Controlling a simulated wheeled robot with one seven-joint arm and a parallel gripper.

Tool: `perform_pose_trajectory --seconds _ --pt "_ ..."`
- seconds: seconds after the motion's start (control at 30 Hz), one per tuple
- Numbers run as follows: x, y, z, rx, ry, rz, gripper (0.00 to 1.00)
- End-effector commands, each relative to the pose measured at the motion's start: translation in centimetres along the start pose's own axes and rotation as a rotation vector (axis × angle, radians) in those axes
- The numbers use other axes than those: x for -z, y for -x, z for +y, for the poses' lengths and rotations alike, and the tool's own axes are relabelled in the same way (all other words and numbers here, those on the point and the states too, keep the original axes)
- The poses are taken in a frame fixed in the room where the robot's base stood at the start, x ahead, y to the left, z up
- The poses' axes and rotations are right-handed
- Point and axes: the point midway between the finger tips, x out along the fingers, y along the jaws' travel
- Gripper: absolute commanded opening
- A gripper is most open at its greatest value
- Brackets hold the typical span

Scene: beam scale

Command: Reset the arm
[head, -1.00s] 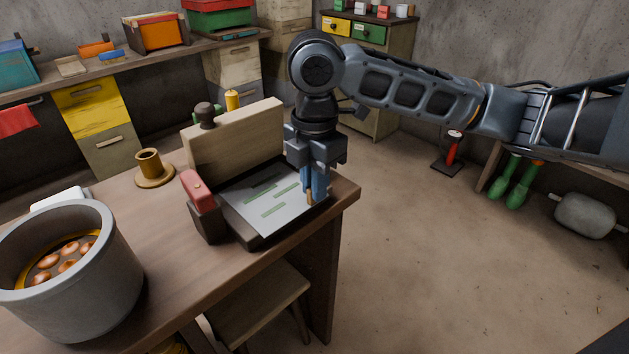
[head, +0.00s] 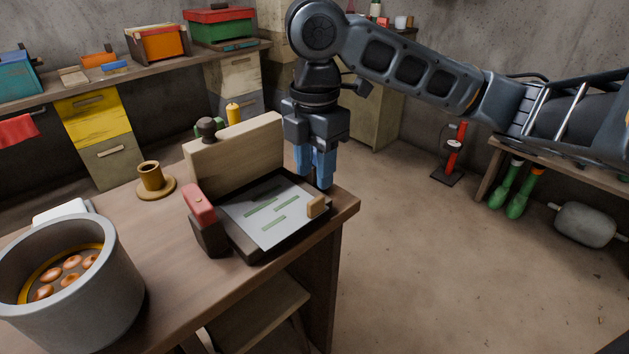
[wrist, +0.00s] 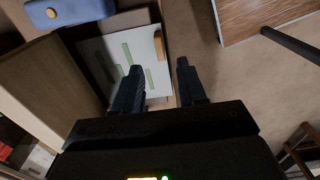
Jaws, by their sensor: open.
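My gripper (head: 316,180) points down over the right end of the workbench, just right of a tray-like device (head: 248,253) with a white sheet (head: 265,211) marked with green bars. In the wrist view my two dark fingers (wrist: 158,82) are apart with nothing between them. A small wooden block or knob (head: 316,207) stands at the right edge of the white sheet, clear of my fingers; it also shows in the wrist view (wrist: 159,45). My arm reaches in from the right.
A wooden panel (head: 235,150) stands behind the device, and a red-topped block (head: 200,205) at its left. A large grey pot (head: 110,290) with round orange-brown things and a brown cup (head: 151,177) stand further left.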

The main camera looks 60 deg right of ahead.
Motion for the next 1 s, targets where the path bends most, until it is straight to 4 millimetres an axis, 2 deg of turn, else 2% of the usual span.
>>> perform_pose_trajectory --seconds 0.2,0.8,0.9,0.97,1.0 --pt "0.0 1.3 0.0 0.000 0.000 0.000 0.41" --pt "0.1 1.2 0.0 -0.002 0.000 0.004 0.41" --pt "1.6 1.2 0.5 -0.028 0.002 0.044 0.41" --pt "3.4 1.2 1.2 -0.059 0.004 0.098 0.41" --pt "5.0 1.3 1.7 -0.089 0.003 0.147 0.41"
